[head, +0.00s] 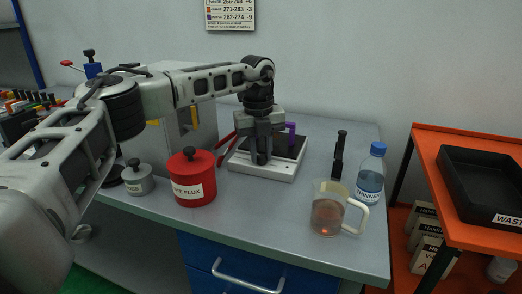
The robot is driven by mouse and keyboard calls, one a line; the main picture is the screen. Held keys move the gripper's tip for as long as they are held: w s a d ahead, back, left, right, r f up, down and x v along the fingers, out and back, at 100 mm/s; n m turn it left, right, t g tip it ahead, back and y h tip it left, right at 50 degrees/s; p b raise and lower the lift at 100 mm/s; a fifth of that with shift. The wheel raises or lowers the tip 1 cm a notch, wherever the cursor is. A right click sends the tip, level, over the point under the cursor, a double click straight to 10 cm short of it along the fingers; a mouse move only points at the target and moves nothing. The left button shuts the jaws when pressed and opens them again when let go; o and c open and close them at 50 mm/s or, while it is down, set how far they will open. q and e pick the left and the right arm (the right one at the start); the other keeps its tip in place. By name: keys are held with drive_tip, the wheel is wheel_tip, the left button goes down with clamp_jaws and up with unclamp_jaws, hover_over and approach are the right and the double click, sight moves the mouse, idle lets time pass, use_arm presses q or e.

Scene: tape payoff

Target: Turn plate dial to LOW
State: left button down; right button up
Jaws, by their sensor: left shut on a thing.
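The plate (287,173) is a low unit with a white body and a dark top, standing on the grey bench. My left gripper (262,160) comes down over the front part of the plate, pointing downward. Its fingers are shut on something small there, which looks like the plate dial. The fingers hide the dial, so its pointer and any LOW mark cannot be read. My right gripper is not in view.
A red flux pot (192,190) and a small grey lidded pot (137,182) stand left of the plate. A beaker of amber liquid (328,215) and a blue thinner bottle (371,170) stand right. A purple object (291,128) is behind the gripper. An orange cart (470,140) holds a black waste tray (480,165).

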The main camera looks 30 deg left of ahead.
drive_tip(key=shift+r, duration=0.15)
use_arm(q)
drive_tip(key=shift+r+m+p, duration=0.15)
drive_tip(key=shift+m+p, duration=0.35)
drive_tip(key=shift+p, duration=0.1)
drive_tip(key=shift+m+p, duration=0.7)
drive_tip(key=m+p, duration=0.3)
drive_tip(key=m, duration=0.1)
drive_tip(key=m+p, duration=0.2)
drive_tip(key=m, duration=0.3)
drive_tip(key=shift+w+g, duration=0.1)
drive_tip(key=shift+g, duration=0.2)
drive_tip(key=shift+m, duration=1.2)
drive_tip(key=shift+m+p, duration=0.35)
drive_tip(key=shift+m, duration=0.75)
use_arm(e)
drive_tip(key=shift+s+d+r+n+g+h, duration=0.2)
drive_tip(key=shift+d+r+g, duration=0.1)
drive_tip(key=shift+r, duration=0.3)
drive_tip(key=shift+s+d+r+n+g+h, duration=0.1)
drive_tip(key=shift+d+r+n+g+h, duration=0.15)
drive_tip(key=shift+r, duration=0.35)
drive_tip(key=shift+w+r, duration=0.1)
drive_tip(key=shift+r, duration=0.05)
